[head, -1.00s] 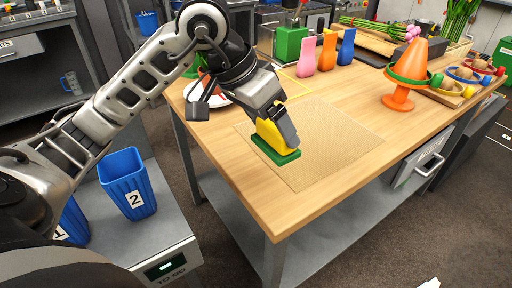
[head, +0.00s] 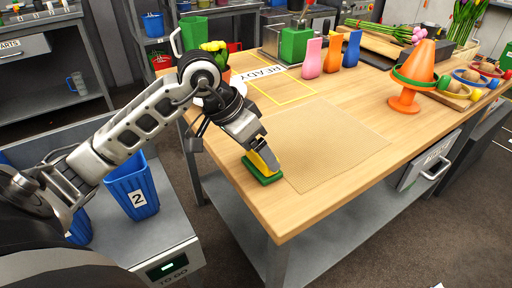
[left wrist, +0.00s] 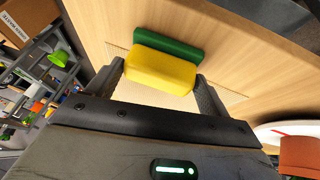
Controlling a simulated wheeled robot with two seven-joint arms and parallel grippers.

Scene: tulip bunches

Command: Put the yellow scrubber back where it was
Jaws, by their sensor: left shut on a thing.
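The yellow scrubber (head: 264,161) has a green base (head: 262,175) turned downward. My left gripper (head: 262,153) is shut on its yellow body. It is near the table's left front edge, beside the left side of the tan mat (head: 335,150). I cannot tell whether the base touches the wood or hangs just above it. In the left wrist view the yellow body (left wrist: 160,70) sits between the two fingers, with the green base beyond it. Pink (head: 312,58), orange (head: 329,54) and blue (head: 350,50) upright pieces stand at the back. My right gripper is not in view.
A yellow outline with a READY sign (head: 273,70) lies behind the mat. A green container (head: 296,45) stands behind it. An orange cone (head: 412,75) with a green ring stands at right. A flower pot is partly hidden behind my arm. The mat is clear.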

